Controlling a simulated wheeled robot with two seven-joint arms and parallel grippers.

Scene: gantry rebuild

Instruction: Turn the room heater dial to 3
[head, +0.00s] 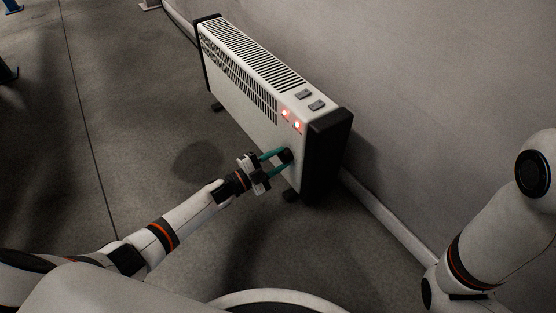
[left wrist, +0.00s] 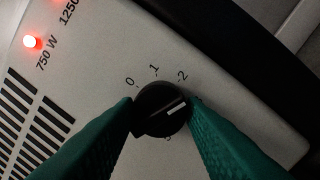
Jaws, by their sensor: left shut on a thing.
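The room heater (head: 250,100) is a white panel with black end caps, standing on the floor near the wall. Its black round dial (head: 287,156) is low on the front near the right end. My left gripper (head: 280,156) is shut on the dial with its green fingers on either side. In the left wrist view the dial (left wrist: 152,117) has a white pointer line aimed right and slightly up, clockwise past the 2 mark. The marks 0, 1 and 2 show; no 3 is visible, and the right finger covers the area beyond 2. My right gripper is out of view.
Two red lamps (head: 291,119) glow on the heater front, and two grey switches (head: 310,99) sit on its top. The wall (head: 440,90) is close behind it. Open floor (head: 120,100) lies to the left.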

